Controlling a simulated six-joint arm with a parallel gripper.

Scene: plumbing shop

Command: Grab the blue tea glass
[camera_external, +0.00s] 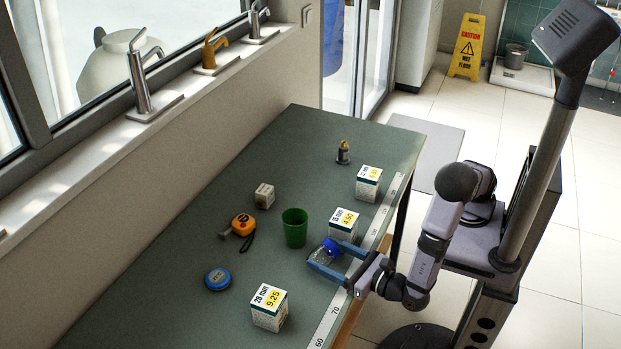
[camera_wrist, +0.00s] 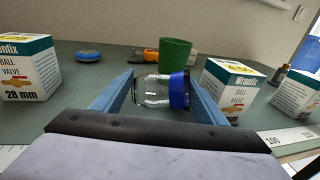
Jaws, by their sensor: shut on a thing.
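The blue tea glass (camera_wrist: 153,91) is clear with a blue band or cap at one end. It lies on its side between my fingers in the wrist view, blue end to the right. In the external view the glass (camera_external: 331,249) is partly hidden by my fingers. My gripper (camera_external: 323,255) is low over the table's right side, its two blue fingers closed on the glass from both ends. The gripper also shows in the wrist view (camera_wrist: 160,82). I cannot tell whether the glass touches the table.
A green cup (camera_external: 294,228) stands just beyond the glass. White valve boxes (camera_external: 343,223) (camera_external: 269,307) (camera_external: 368,183) stand along the right side. An orange tape measure (camera_external: 243,224), a blue round item (camera_external: 217,279) and a small box (camera_external: 264,195) lie left. The far left tabletop is clear.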

